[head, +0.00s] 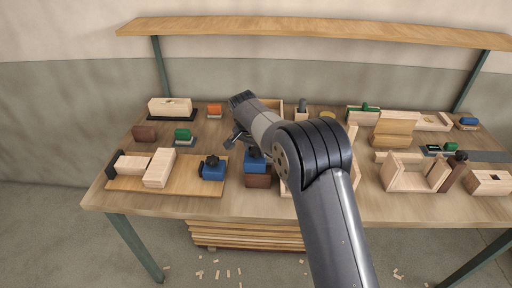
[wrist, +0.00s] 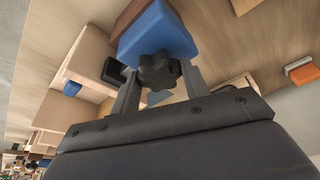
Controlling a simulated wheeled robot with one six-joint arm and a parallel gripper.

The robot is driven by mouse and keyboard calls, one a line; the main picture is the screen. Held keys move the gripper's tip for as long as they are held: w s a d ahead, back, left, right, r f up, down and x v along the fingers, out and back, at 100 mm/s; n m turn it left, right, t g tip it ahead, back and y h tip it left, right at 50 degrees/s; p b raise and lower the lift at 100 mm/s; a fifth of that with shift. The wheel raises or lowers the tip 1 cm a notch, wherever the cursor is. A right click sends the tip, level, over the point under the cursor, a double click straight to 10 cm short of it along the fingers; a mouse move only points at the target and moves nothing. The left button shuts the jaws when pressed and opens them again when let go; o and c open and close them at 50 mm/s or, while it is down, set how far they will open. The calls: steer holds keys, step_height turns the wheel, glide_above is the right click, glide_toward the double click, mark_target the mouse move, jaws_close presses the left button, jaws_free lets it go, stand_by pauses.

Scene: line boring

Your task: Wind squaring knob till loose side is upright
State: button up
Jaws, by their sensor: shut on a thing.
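The black star-shaped squaring knob (wrist: 158,70) sits on the face of a blue block (wrist: 155,35) in the wrist view. My gripper (wrist: 160,80) has a finger on each side of the knob and is shut on it. In the head view the blue block (head: 255,160) stands on a brown block (head: 257,181), and my arm covers part of it. Light wooden panels (head: 354,143) beside it, one also in the wrist view (wrist: 86,52), are partly hidden by my arm. I cannot tell which is the loose side or how far it leans.
A board at left (head: 122,182) carries wooden blocks and another blue block with a black knob (head: 212,168). An open wooden box (head: 415,178) stands at right. Small coloured blocks lie along the back. A shelf (head: 310,30) spans above the bench.

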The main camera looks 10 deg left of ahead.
mark_target(256, 149)
steer(key=o, duration=1)
steer(key=shift+o, duration=0.2)
step_height(256, 149, up, 7)
steer(key=p, duration=0.4)
steer(key=shift+r+p, duration=0.1)
steer(key=shift+p, duration=0.25)
step_height(256, 149, down, 8)
steer(key=b, duration=0.5)
steer(key=shift+r, duration=0.3)
steer(key=shift+d+r+n+y, duration=0.1)
steer(key=shift+n+y, duration=0.2)
steer(key=shift+n, duration=0.5)
steer(key=shift+n+y+b, duration=0.4)
steer(key=shift+n+y, duration=0.3)
steer(key=shift+n, duration=1.7)
